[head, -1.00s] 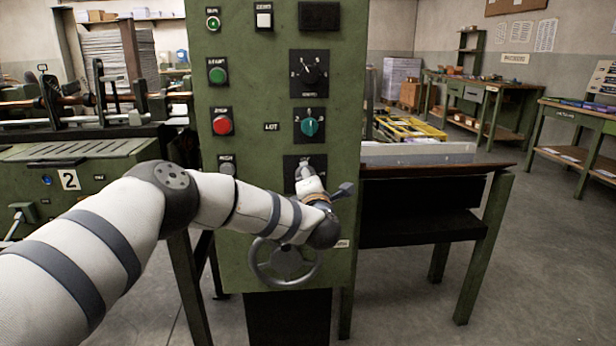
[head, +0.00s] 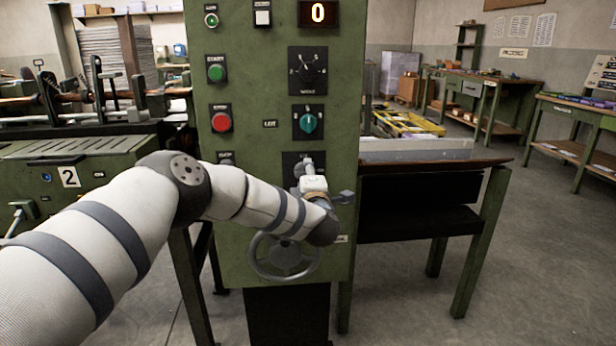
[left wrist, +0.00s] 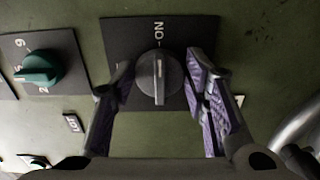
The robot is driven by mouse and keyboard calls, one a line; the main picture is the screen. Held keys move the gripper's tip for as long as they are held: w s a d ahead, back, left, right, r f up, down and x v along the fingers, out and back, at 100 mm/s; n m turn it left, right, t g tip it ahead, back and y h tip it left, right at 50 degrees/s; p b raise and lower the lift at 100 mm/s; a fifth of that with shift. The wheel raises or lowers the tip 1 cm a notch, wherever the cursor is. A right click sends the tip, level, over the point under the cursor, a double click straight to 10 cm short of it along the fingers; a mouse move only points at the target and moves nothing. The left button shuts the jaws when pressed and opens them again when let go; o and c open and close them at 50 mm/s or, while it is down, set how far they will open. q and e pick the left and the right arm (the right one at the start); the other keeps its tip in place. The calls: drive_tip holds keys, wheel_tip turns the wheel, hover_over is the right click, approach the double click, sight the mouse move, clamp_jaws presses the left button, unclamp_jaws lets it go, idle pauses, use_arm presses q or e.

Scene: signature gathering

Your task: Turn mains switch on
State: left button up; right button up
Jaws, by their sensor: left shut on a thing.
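The mains switch is a dark round knob (left wrist: 158,88) on a black plate (left wrist: 116,35). My right gripper is not in view.
The cabinet (head: 275,75) carries a lit display (head: 318,13) reading 0, a green button (head: 216,73), a red button (head: 222,122), a black dial (head: 308,68) and a teal selector (head: 308,123). A handwheel (head: 284,262) sits below. A bench (head: 490,190) stands at right.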

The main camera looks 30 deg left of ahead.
use_arm(q)
drive_tip(key=o, duration=1.1)
drive_tip(key=shift+a, duration=0.1)
drive_tip(key=v, duration=1.2)
